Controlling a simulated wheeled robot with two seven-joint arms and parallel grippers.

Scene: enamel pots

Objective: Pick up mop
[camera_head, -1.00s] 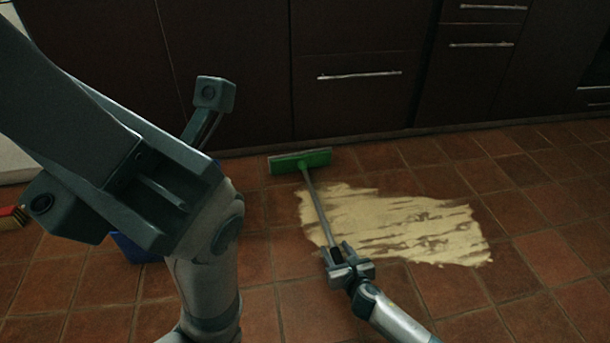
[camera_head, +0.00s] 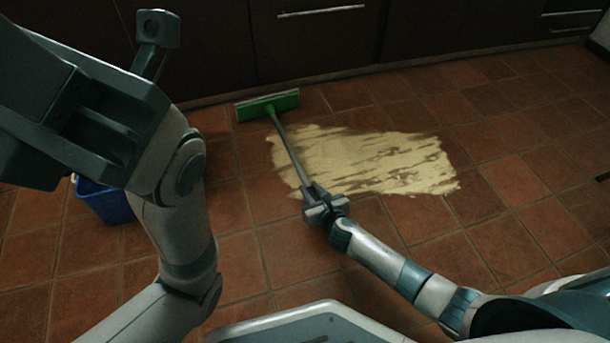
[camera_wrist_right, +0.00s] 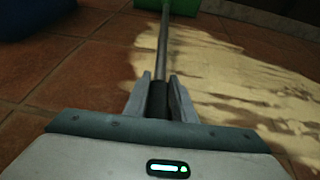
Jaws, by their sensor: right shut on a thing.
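The mop has a green head (camera_head: 267,105) and a thin grey handle (camera_head: 288,150). In the head view the head lies on the tiles near the dark cabinets, and the handle runs from it toward my right gripper (camera_head: 318,196). In the right wrist view the right gripper (camera_wrist_right: 160,88) is shut around the dark grip (camera_wrist_right: 158,100) of the handle, with a finger on each side. The green head (camera_wrist_right: 167,5) shows only partly at the top there. My left arm's gripper end (camera_head: 60,110) looms at the left of the head view; its fingertips cannot be made out.
A pale yellowish spill (camera_head: 370,160) spreads on the tiles right of the handle. A blue bucket (camera_head: 105,203) stands at the left, partly behind my left arm. Dark cabinets (camera_head: 320,40) line the back. Open tile floor lies at the right.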

